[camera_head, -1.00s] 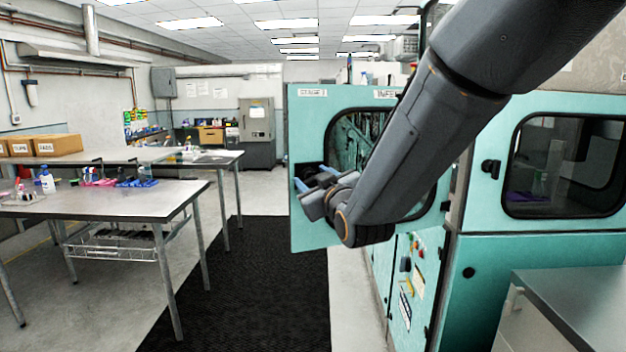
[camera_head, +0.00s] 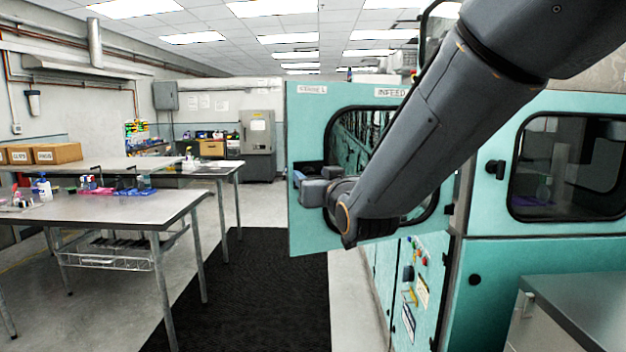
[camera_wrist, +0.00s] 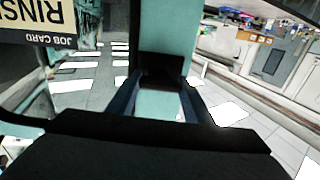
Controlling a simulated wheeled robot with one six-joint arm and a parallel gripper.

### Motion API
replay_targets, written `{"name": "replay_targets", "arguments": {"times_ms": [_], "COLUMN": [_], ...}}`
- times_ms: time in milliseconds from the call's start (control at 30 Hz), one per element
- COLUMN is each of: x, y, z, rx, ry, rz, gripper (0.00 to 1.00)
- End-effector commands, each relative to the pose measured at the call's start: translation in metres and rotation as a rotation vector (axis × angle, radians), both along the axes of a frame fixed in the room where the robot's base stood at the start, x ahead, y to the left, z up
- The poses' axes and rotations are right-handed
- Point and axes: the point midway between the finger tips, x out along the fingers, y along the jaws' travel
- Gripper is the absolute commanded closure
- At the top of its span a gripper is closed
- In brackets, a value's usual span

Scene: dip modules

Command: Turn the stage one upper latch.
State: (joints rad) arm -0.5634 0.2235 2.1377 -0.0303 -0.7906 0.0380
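The stage one door is a teal panel (camera_head: 306,120) labelled with a stage tag at its top left. It stands swung out from the machine in the head view. A dark latch (camera_wrist: 160,72) is on the door's edge strip in the wrist view; in the head view it is mostly hidden by my gripper. My gripper (camera_head: 303,178) is at the door's left edge. In the wrist view its two blue-grey fingers (camera_wrist: 160,90) stand apart, one on each side of the latch. I cannot tell whether they touch it.
The machine's teal body (camera_head: 540,250) with a dark window fills the right. A grey cabinet (camera_head: 580,310) stands at the lower right. A workbench (camera_head: 120,212) with bottles and trays is at the left. The black floor mat (camera_head: 250,285) between is clear.

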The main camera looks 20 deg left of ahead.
Motion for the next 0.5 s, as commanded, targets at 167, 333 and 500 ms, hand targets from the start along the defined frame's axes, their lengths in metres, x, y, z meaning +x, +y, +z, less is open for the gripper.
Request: {"name": "replay_targets", "arguments": {"times_ms": [167, 333, 500], "x": [-0.0001, 0.0001, -0.0045], "y": [-0.0001, -0.0001, -0.0031], "z": [-0.0002, -0.0001, -0.0001], "rx": [0.000, -0.001, 0.000], "ry": [0.000, -0.001, -0.001], "rz": [0.000, 0.000, 0.000], "gripper": [0.36, 0.36, 0.36]}}
